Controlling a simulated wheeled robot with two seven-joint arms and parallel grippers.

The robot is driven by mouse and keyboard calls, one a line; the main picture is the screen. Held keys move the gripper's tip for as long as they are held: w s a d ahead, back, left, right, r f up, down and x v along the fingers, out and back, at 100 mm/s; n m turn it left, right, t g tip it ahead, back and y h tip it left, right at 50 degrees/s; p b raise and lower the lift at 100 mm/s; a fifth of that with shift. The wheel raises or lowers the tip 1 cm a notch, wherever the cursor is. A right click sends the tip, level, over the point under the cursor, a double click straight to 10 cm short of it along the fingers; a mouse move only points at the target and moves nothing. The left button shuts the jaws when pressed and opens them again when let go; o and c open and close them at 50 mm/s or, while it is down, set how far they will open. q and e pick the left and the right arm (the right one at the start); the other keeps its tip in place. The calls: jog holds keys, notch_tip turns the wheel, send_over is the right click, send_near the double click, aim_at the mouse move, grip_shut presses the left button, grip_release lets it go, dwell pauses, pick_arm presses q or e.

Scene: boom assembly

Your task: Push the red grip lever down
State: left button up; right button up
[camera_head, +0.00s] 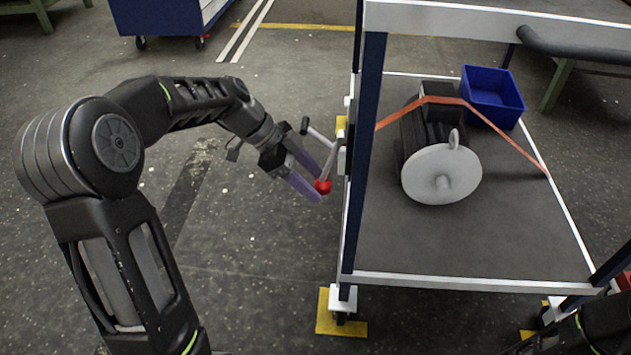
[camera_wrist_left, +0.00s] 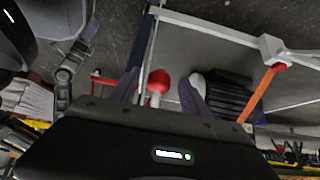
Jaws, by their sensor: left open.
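The red grip lever's ball knob (camera_head: 323,186) sits at the lower end of a thin metal rod on the left side of the cart. My left gripper (camera_head: 318,185) is open, with its two purple-grey fingers around the knob. In the left wrist view the red knob (camera_wrist_left: 158,81) shows between the two spread fingers of the left gripper (camera_wrist_left: 159,92). I cannot tell whether either finger touches the knob. Part of my right arm shows at the lower right of the head view, but its gripper does not.
A second lever with a black knob (camera_head: 305,125) juts out just above the red one. The cart's blue post (camera_head: 366,150) stands close to the right. On the cart shelf (camera_head: 430,245) are a strapped cylindrical part (camera_head: 440,174) and a blue bin (camera_head: 492,98). The floor below the gripper is clear.

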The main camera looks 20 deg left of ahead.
pick_arm(q)
jog(key=p+v, duration=0.1)
jog(key=v, duration=0.5)
jog(key=shift+p, duration=0.35)
jog(key=shift+a, duration=0.1)
